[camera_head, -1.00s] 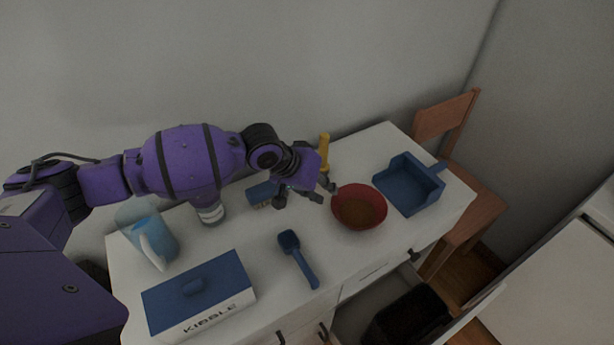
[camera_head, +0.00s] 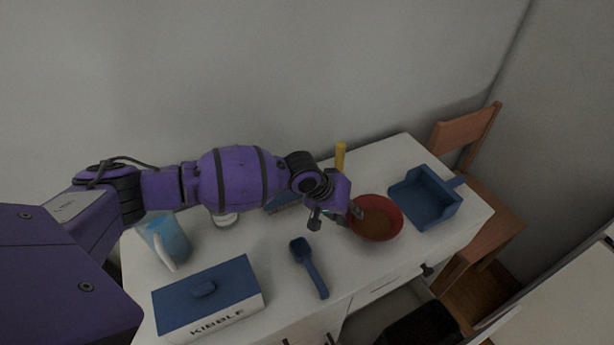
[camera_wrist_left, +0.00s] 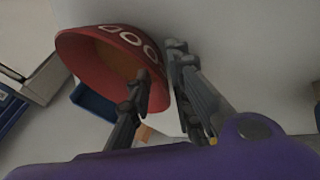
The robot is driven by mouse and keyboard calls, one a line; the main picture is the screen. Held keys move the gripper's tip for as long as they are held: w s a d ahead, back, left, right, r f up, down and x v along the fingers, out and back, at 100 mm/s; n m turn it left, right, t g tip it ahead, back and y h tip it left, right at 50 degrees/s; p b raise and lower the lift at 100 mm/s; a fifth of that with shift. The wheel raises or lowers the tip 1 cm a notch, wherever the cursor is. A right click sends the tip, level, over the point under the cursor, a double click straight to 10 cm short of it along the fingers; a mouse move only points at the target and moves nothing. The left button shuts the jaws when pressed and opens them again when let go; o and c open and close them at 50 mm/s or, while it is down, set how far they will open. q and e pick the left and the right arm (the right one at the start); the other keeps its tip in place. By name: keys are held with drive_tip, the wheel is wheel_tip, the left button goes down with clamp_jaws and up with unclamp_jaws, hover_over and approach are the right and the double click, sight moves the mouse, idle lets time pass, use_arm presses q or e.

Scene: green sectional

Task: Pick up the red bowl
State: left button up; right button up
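The red bowl (camera_head: 389,225) stands on the white table, right of the middle, with brown contents in it. My left gripper (camera_head: 335,215) is at the bowl's left rim, its fingers apart. One finger is over the inside of the bowl and the other is outside it. In the left wrist view the bowl (camera_wrist_left: 95,65) shows pale oval marks on its side, and the open fingers (camera_wrist_left: 163,75) straddle its rim. No firm grip shows. My right gripper is in neither view.
A blue dustpan (camera_head: 425,199) lies right of the bowl. A blue scoop (camera_head: 309,266) lies in front of the gripper. A yellow handle (camera_head: 340,157) stands behind. A chair (camera_head: 466,133) stands beyond the table.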

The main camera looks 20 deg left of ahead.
use_arm(q)
drive_tip(key=shift+w+r, duration=0.1)
drive_tip(key=shift+r, duration=0.1)
clamp_jaws()
